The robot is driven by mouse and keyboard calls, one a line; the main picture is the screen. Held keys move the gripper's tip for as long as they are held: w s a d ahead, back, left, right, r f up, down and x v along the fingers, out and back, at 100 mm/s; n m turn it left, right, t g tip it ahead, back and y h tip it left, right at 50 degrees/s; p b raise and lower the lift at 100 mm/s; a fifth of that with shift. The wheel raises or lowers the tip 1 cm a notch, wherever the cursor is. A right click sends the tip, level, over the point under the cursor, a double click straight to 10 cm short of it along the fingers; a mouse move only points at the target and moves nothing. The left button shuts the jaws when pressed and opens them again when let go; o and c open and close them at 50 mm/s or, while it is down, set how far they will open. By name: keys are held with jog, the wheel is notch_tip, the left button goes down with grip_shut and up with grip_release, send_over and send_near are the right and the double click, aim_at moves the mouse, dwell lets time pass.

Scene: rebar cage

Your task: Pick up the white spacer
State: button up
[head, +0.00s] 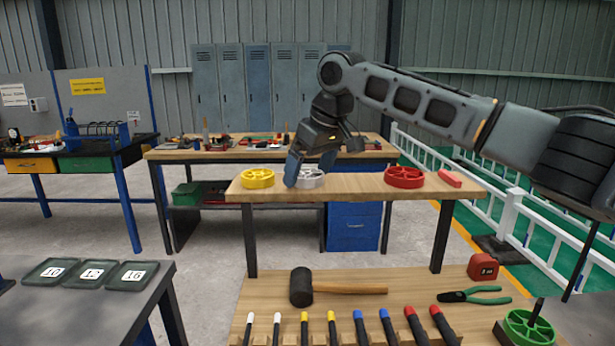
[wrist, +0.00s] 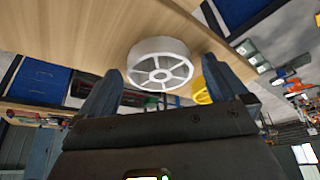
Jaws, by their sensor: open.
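The white spacer (head: 312,178) is a round wheel with spokes. It lies on the wooden table between a yellow spacer (head: 257,178) and a red spacer (head: 404,177). In the wrist view the white spacer (wrist: 160,66) shows between the two fingers, a little beyond their tips. My gripper (head: 301,172) is open and empty, low at the white spacer's left side in the head view, where a finger partly hides it. The wrist view shows both blue-grey fingers of my gripper (wrist: 160,78) spread apart. I cannot tell whether a finger touches the spacer.
A red block (head: 449,179) lies at the table's right end. The wooden tabletop (head: 350,187) is bare between the white and red spacers. The nearer bench holds a mallet (head: 302,287), pliers (head: 472,295), a tape measure (head: 483,267) and a green spacer (head: 529,328).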

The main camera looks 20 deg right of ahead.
jog(key=c, duration=1.3)
jog(key=shift+o, duration=0.2)
jog(key=shift+r, duration=0.1)
